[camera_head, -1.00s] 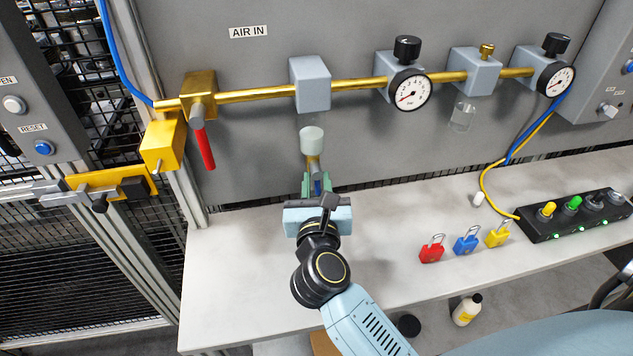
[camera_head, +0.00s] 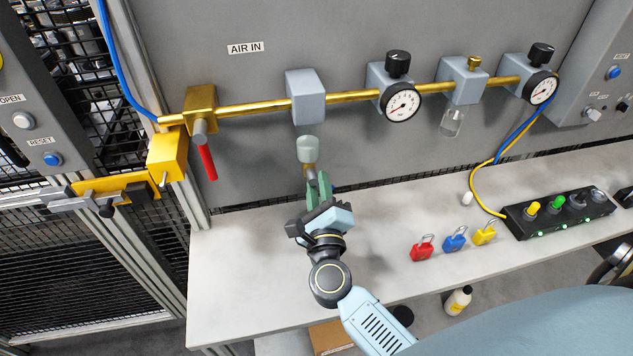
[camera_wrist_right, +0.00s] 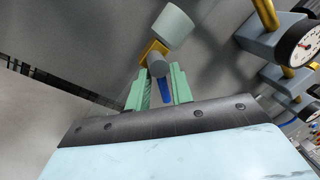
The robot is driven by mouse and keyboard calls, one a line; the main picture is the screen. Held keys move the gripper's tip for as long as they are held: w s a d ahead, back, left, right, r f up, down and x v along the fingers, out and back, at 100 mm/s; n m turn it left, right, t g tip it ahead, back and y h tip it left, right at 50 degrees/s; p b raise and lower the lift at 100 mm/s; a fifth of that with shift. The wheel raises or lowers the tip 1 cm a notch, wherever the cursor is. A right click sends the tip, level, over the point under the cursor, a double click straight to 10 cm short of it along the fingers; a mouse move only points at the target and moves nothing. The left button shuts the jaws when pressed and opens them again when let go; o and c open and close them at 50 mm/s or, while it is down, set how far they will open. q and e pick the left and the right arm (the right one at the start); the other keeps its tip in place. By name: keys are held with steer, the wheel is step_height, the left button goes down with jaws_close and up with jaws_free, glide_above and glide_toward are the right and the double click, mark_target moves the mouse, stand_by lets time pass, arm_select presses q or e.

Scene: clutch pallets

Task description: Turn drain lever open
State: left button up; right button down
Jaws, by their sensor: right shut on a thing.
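The drain lever is the blue handle (camera_wrist_right: 165,91) between the green fingers of my right gripper (camera_wrist_right: 159,88) in the right wrist view. It hangs from a small brass valve (camera_wrist_right: 151,50) with a grey round stub, below the pale bowl (camera_wrist_right: 173,25). In the head view the bowl (camera_head: 307,149) hangs under the grey block (camera_head: 306,96) on the brass pipe. My right gripper (camera_head: 318,187) is just below it, shut on the lever, its body tilted. The lever is hidden behind the fingers there. My left gripper is not in view.
The brass pipe carries gauges (camera_head: 402,103) and a red-handled valve (camera_head: 206,160) at left. Red (camera_head: 423,248), blue (camera_head: 455,239) and yellow (camera_head: 485,233) padlocks stand on the bench (camera_head: 255,270), right of my arm. A black button box (camera_head: 560,215) lies farther right. The bench's left part is clear.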

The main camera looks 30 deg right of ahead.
steer(key=shift+d+r+n+t+y+p, duration=0.1)
steer(key=shift+r+n+t+y+p, duration=0.15)
steer(key=shift+n+p, duration=0.85)
steer(key=shift+d+r+n+t+y+p, duration=0.1)
steer(key=shift+n+t+y+p, duration=0.2)
steer(key=shift+n, duration=1.55)
steer(key=shift+d+r+n+t+y+p, duration=0.1)
steer(key=shift+r+n+t+y+p, duration=0.2)
steer(key=shift+n+p, duration=0.8)
steer(key=shift+f+n+b, duration=0.1)
steer(key=shift+n+b, duration=0.2)
steer(key=shift+n, duration=0.25)
steer(key=c, duration=1.5)
jaws_free()
steer(key=shift+g+y, duration=0.25)
steer(key=shift+s+f, duration=0.1)
